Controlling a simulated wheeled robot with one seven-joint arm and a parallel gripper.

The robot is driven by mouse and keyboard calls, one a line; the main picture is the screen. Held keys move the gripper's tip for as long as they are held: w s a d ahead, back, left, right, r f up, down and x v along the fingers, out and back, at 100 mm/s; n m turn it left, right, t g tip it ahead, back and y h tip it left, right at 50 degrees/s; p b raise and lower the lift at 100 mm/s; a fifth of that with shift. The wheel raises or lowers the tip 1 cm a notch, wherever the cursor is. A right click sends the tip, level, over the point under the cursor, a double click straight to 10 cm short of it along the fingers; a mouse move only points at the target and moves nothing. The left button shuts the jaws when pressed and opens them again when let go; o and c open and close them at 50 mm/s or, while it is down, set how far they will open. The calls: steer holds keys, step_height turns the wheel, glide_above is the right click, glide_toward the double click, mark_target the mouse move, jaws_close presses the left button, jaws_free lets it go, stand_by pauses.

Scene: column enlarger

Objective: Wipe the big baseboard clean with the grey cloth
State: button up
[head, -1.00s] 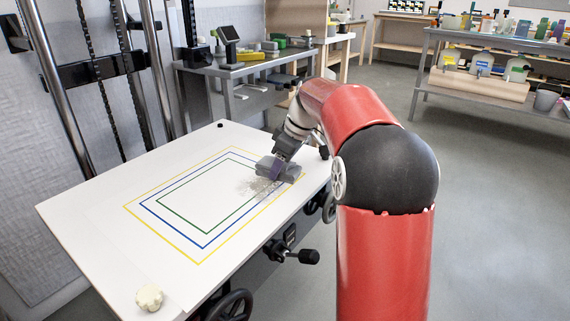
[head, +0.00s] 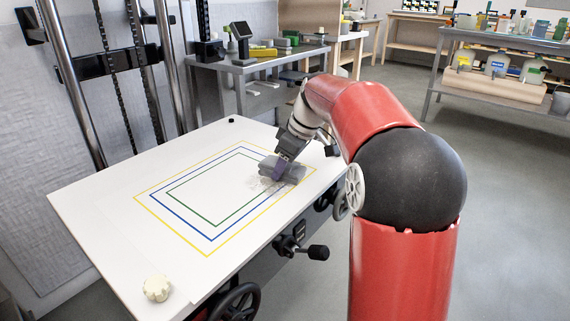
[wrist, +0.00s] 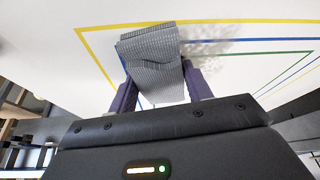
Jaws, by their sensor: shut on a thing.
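The big baseboard (head: 110,220) is a white board with yellow, blue and green nested rectangles; it also shows in the wrist view (wrist: 275,90). My gripper (head: 283,168) is over its right part, shut on the folded grey cloth (head: 293,174). In the wrist view the cloth (wrist: 152,55) sits between my purple fingers and appears to lie on the board across the coloured lines. A faint grey smudge (head: 260,184) shows beside the cloth on the board; it also shows in the wrist view (wrist: 215,46). The board under the cloth is hidden.
A cream knob (head: 157,288) stands at the board's near corner. Metal columns (head: 70,85) rise behind the board. Black knobs and a handwheel (head: 235,302) lie below its right edge. A grey side table (head: 250,65) stands behind.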

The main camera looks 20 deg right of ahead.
mark_target(267, 183)
steer(key=shift+s+a+b, duration=0.5)
steer(key=shift+s+a, duration=0.25)
steer(key=shift+a, duration=0.25)
steer(key=shift+s+a+b, duration=0.45)
steer(key=shift+s+a, duration=0.25)
steer(key=shift+a, duration=0.3)
steer(key=shift+s+a+b, duration=0.4)
steer(key=shift+s+a, duration=0.35)
steer(key=shift+a, duration=0.3)
steer(key=shift+s+a+b, duration=0.4)
steer(key=shift+s+a, duration=0.35)
steer(key=shift+a, duration=0.25)
steer(key=shift+w+d+p, duration=0.5)
steer(key=shift+w+d, duration=0.25)
steer(key=shift+d, duration=0.3)
steer(key=shift+w+d+p, duration=0.45)
steer(key=shift+w+d, duration=0.3)
steer(key=shift+d, duration=0.3)
steer(key=shift+w+d+p, duration=0.7)
steer(key=shift+w+d, duration=0.2)
steer(key=shift+d, duration=0.3)
steer(key=shift+w+d+p, duration=0.35)
steer(key=shift+w+d, duration=0.25)
steer(key=shift+d, duration=0.2)
